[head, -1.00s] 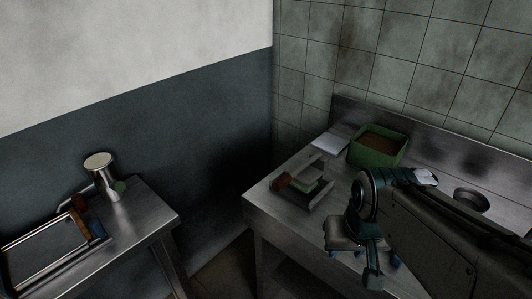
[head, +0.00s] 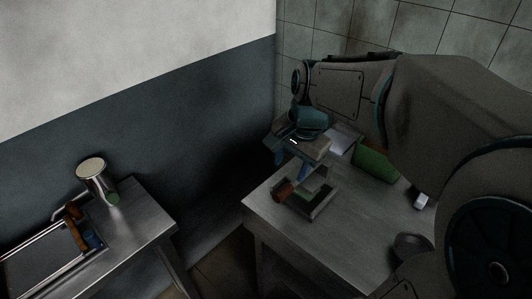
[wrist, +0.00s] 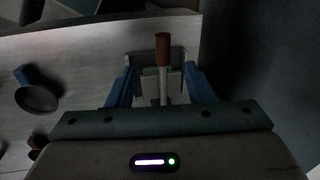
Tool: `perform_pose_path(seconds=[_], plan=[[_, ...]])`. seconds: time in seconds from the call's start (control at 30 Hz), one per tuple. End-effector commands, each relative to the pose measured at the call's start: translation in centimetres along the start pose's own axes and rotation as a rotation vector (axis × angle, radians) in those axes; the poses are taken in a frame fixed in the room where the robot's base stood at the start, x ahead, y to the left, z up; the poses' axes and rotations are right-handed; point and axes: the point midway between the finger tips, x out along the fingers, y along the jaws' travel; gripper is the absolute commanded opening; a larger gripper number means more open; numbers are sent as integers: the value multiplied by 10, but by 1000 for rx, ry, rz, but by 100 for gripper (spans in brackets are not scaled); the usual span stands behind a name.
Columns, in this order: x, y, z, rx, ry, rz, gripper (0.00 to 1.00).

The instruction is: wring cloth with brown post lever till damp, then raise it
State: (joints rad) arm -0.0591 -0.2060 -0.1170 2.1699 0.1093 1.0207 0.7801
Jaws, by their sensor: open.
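My gripper (head: 290,168) is above and behind the wringer, pointing down, open and empty. In the wrist view, the brown grip (wrist: 162,48) and its pale shaft lie between the open blue fingers (wrist: 162,76), apart from both.
A green box (head: 376,162) and a white sheet (head: 345,142) lie behind the wringer. A dark bowl (head: 412,247) stands at the table's front right. A gap separates the tables.

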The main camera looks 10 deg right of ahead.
Motion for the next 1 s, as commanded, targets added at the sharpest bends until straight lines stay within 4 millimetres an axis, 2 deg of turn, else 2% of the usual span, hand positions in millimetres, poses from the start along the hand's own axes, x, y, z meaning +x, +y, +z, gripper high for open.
perform_pose_path(seconds=[0.07, 0.17, 0.27, 0.7, 0.83, 1.0], plan=[[-2, -5, -4, 48, -7, 2, 48], [5, -6, -5, 69, -10, 3, 48], [20, -5, -5, 69, -10, 4, 48], [109, -3, -5, 70, -9, 5, 48], [125, -4, -5, 71, -9, 3, 48], [134, -4, -6, 68, -6, 1, 48]])
